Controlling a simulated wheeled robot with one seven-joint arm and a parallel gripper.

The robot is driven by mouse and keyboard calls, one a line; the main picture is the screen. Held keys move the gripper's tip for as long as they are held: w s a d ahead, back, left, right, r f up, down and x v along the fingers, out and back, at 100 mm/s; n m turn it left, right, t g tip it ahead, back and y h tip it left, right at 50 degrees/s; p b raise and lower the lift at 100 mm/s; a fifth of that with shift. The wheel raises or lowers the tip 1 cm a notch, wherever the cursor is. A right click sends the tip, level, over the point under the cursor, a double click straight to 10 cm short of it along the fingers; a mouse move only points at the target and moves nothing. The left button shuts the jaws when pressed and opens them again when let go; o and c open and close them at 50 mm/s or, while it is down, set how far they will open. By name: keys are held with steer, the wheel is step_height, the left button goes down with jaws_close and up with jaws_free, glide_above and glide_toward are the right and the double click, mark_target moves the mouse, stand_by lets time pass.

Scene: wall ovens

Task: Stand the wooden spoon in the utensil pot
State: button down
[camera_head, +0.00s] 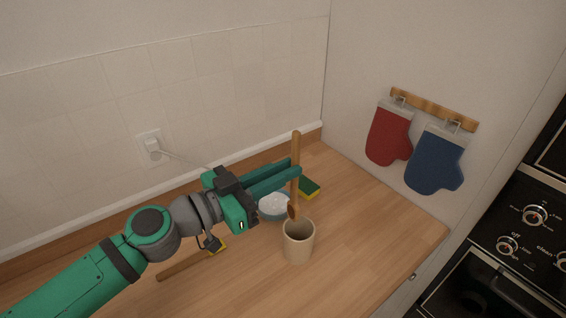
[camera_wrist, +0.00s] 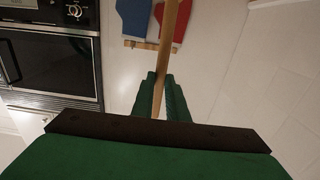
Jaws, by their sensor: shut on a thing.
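The wooden spoon (camera_head: 296,150) is upright in my gripper (camera_head: 296,171), which is shut on its handle. Its bowl end points down, at or just above the rim of the utensil pot. I cannot tell whether the tip is inside the pot or behind its rim. The utensil pot (camera_head: 298,246) is a cream cylinder standing on the counter, with a dark opening on top. In the wrist view the spoon handle (camera_wrist: 168,50) runs between the two green fingers (camera_wrist: 161,92); the pot and spoon bowl are not seen there.
A white-blue bowl (camera_head: 273,205) and a green-yellow sponge (camera_head: 309,187) sit behind the pot. A brush-like tool (camera_head: 185,263) lies to the left on the wooden counter (camera_head: 370,235). Red (camera_head: 388,135) and blue (camera_head: 435,160) mitts hang on the wall. An oven (camera_head: 510,260) stands right.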

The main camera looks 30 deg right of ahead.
mark_target(291, 202)
steer(key=shift+f, duration=2.95)
steer(key=shift+s+d+f, duration=0.1)
steer(key=shift+s+f, duration=0.05)
steer(key=shift+f, duration=1.95)
steer(key=c, duration=1.7)
jaws_free()
steer(key=shift+o, duration=0.2)
steer(key=s+a, duration=0.1)
steer(key=a, duration=0.9)
steer(key=shift+s+a, duration=0.2)
steer(key=shift+a, duration=0.2)
